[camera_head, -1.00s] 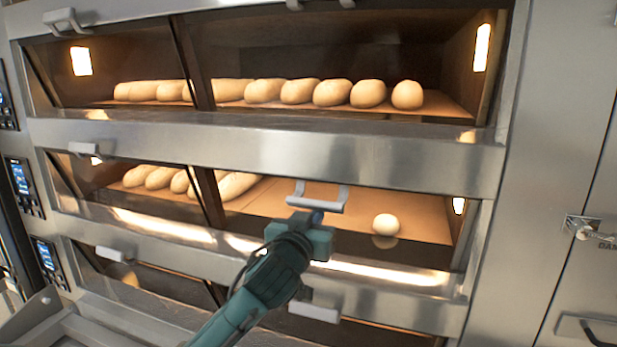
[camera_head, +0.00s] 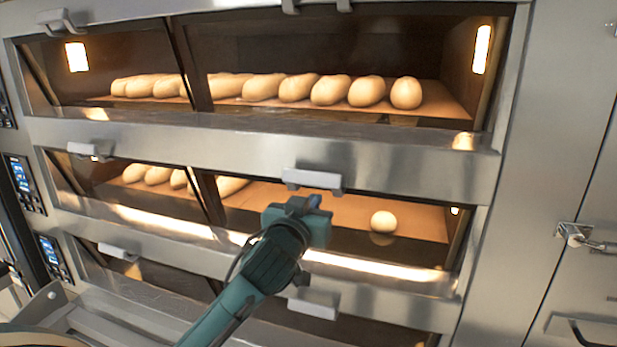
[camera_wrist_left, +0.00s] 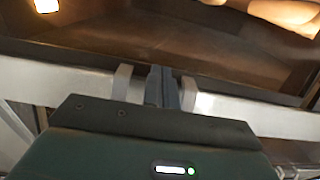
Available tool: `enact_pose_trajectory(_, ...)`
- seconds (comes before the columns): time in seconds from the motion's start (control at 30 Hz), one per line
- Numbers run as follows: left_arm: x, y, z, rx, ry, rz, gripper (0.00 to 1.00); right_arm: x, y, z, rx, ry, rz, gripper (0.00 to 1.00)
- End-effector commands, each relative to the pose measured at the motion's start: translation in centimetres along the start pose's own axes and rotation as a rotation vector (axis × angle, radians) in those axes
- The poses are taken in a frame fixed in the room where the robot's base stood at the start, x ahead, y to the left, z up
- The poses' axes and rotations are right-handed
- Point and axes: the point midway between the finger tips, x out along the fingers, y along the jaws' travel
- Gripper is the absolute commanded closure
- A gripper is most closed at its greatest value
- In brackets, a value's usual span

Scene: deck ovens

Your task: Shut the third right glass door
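The right glass door of the middle visible deck has a grey bar handle (camera_head: 312,180) at its top edge, against the steel band. Its dark glass (camera_head: 345,235) looks upright or nearly so; I cannot tell whether it is fully shut. My left gripper (camera_head: 306,203) is just below that handle, in front of the glass. In the left wrist view its fingers (camera_wrist_left: 163,75) are together and empty, between two light grey posts. I cannot tell whether they touch the door. My right gripper is in neither view.
The deck above holds several loaves (camera_head: 330,90) behind its front. A round loaf (camera_head: 383,221) lies inside the middle deck. Another handle (camera_head: 313,303) juts out below my left gripper. A steel cabinet with a latch (camera_head: 575,236) stands at the right.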

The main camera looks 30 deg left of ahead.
Motion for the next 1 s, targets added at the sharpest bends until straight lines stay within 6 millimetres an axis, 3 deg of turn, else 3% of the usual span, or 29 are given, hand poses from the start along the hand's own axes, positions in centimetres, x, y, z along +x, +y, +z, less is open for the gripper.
enact_pose_trajectory(0.17, -2.3, 0.1, 0.8, -0.002, -0.006, 0.003, 1.00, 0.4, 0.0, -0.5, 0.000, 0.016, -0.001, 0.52)
enact_pose_trajectory(0.7, -8.5, 0.1, 2.1, -0.002, -0.009, 0.003, 1.00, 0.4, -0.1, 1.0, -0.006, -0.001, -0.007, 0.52)
enact_pose_trajectory(1.0, -9.2, 0.1, 2.1, -0.002, -0.009, 0.002, 1.00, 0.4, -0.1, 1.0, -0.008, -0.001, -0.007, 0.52)
